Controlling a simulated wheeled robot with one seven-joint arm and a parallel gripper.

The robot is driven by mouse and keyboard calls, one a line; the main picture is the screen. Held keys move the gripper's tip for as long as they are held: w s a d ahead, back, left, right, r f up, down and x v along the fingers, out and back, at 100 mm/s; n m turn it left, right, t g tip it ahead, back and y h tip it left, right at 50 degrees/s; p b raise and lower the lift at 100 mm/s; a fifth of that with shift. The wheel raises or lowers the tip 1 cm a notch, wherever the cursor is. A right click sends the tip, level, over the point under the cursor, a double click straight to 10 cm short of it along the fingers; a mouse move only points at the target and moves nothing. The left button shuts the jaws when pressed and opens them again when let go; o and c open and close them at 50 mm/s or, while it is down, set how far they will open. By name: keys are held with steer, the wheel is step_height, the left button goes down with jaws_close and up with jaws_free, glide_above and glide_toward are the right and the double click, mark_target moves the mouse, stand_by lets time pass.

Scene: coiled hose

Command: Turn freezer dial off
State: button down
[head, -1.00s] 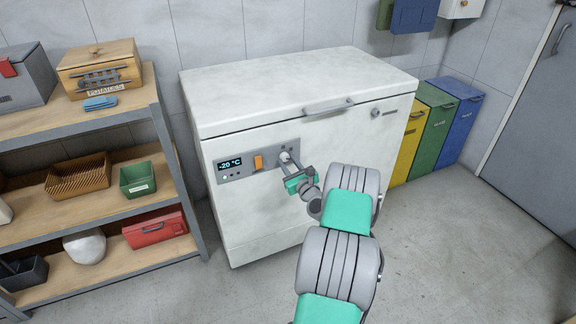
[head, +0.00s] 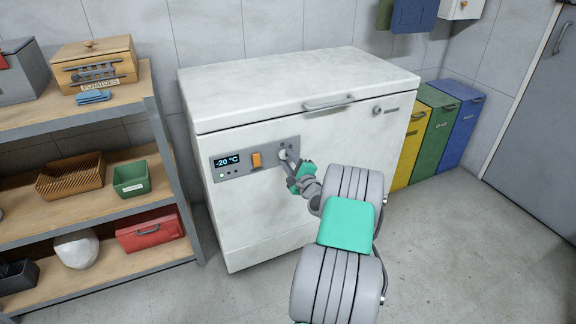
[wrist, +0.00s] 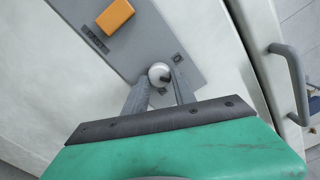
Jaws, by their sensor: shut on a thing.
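The white chest freezer (head: 270,215) stands against the wall, lid closed. Its grey control panel (head: 240,174) has a lit display (head: 227,161) reading -20 °C and an orange switch (head: 257,160). The round, light-coloured dial (wrist: 159,72) has a dark mark on its right side in the wrist view. My gripper (wrist: 162,80) is shut on the dial, one finger on each side. In the head view my gripper (head: 288,158) is at the right part of the panel and mostly covers the dial.
A shelf unit (head: 160,165) with boxes and baskets stands close left of the freezer. Yellow (head: 410,150), green (head: 432,135) and blue (head: 459,122) bins stand to its right. The floor (head: 450,240) at the front right is clear.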

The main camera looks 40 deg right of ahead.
steer(key=n+b, duration=0.2)
steer(key=n, duration=0.1)
steer(key=n+b, duration=0.2)
steer(key=n, duration=0.1)
steer(key=shift+f+n+b, duration=0.2)
steer(key=shift+n+b, duration=0.1)
steer(key=shift+r+n+b, duration=0.15)
steer(key=shift+n+b, duration=0.75)
steer(key=shift+n, duration=0.2)
steer(key=shift+r+n+b, duration=0.1)
steer(key=shift+n+b, duration=0.8)
steer(key=shift+n, duration=0.2)
steer(key=c, duration=1)
jaws_free()
steer(key=shift+c, duration=0.2)
steer(key=p+v, duration=0.1)
steer(key=v, duration=0.6)
steer(key=shift+s+a, duration=0.2)
steer(key=shift+s, duration=0.15)
steer(key=shift+r+p, duration=0.15)
steer(key=shift+p, duration=0.15)
